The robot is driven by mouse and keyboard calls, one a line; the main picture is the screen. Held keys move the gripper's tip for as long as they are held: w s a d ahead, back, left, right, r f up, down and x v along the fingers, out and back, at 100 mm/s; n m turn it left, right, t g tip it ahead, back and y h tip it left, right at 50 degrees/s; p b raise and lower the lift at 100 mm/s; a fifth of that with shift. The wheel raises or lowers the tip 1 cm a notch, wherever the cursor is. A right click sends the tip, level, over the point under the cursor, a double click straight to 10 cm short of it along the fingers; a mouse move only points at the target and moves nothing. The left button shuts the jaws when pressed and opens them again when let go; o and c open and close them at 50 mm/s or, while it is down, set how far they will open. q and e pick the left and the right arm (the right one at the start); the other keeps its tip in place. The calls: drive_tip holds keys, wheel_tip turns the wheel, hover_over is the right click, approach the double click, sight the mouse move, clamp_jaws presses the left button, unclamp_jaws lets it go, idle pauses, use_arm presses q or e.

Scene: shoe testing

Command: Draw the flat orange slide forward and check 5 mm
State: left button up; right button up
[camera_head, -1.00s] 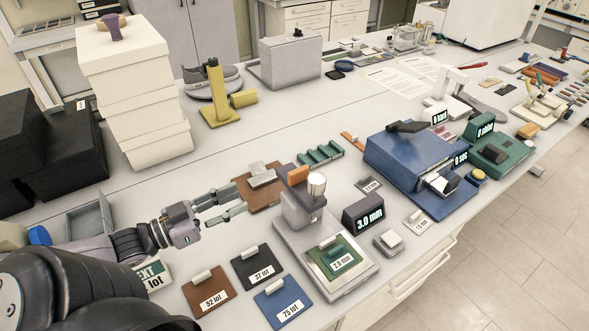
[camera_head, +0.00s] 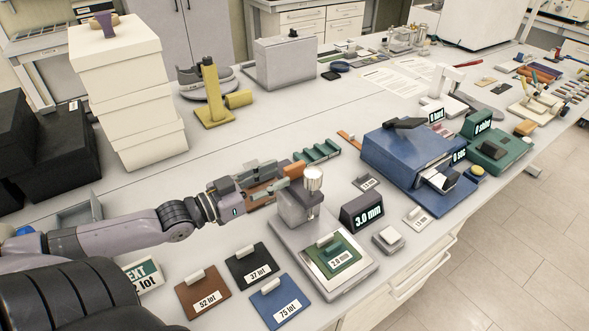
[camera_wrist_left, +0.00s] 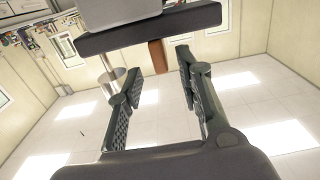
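The orange slide (camera_head: 295,170) sits at the upper back of the grey thickness gauge (camera_head: 300,205), beside its metal cylinder (camera_head: 314,180). The gauge's dark display (camera_head: 362,212) reads 3.0 mm. My left gripper (camera_head: 280,176) is at the slide, its fingers apart and level with the gauge's top. The cylinder (camera_wrist_left: 112,84) is left of the fingers. My right gripper is out of view.
Brown (camera_head: 203,294), black (camera_head: 250,264) and blue (camera_head: 282,300) labelled swatches lie in front. A green tray (camera_head: 317,152) and a flat orange strip (camera_head: 349,139) lie behind the gauge. A blue machine (camera_head: 410,155) stands right; white boxes (camera_head: 130,90) stand left.

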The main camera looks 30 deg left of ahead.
sight(284, 173)
use_arm(q)
drive_tip(key=shift+x, duration=3)
clamp_jaws()
